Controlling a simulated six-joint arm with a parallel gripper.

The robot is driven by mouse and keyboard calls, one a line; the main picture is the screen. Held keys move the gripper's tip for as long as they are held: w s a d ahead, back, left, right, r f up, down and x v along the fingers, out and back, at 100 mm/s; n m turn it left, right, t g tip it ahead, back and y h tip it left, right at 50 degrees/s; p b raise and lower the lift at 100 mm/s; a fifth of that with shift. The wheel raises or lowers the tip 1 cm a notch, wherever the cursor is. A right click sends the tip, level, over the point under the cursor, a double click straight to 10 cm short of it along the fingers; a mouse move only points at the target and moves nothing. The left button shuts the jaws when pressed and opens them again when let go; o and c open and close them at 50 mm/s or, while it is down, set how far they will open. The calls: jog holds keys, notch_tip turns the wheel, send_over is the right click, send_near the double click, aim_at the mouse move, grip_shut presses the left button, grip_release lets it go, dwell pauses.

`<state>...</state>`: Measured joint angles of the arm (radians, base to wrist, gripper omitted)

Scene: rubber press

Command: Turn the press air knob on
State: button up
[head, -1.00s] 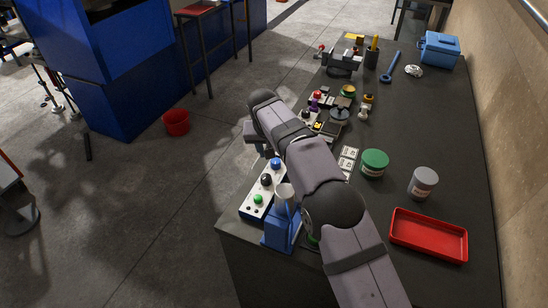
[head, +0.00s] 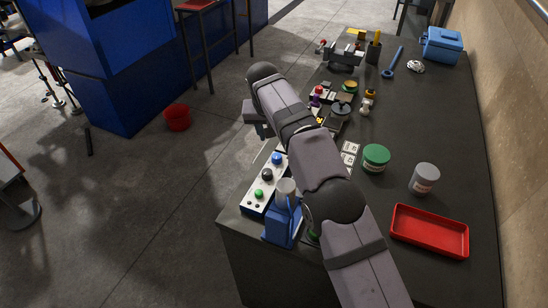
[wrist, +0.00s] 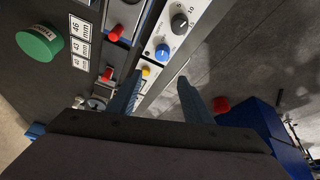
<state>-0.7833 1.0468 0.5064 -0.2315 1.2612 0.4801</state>
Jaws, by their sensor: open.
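A white control panel (head: 265,184) on the near left edge of the bench carries a blue knob (head: 277,158), a black knob (head: 267,174) and a green knob (head: 259,193). I cannot read which is the press air knob. In the wrist view the blue knob (wrist: 163,52) has a white mark, and the black knob (wrist: 179,22) has a numbered scale. My gripper (wrist: 160,78) is open and empty, with its two fingers apart below the blue knob in that view. In the head view my gripper (head: 265,130) hangs beyond the panel, partly hidden by my arm.
A blue stand (head: 283,225) is beside the panel. A green-lidded jar (head: 376,158), a grey jar (head: 424,178) and a red tray (head: 430,247) are on the right. Several small fittings crowd the bench behind my arm. A yellow knob (wrist: 146,71) is close to the left finger.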

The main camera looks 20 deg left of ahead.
aim_at(275, 158)
jog(key=s+a+n+t+h+b, duration=0.1)
jog(key=s+n+t+b, duration=0.25)
jog(key=n, duration=1.25)
jog(key=s+n+t+h+b, duration=0.15)
jog(key=n+t, duration=0.35)
jog(key=n, duration=1)
jog(key=shift+n+t+y, duration=0.25)
jog(key=shift+n, duration=0.25)
jog(key=f, duration=0.9)
jog(key=shift+a+f, duration=0.2)
jog(key=shift+f, duration=0.05)
jog(key=shift+p+x, duration=1.1)
jog(key=shift+x, duration=2.6)
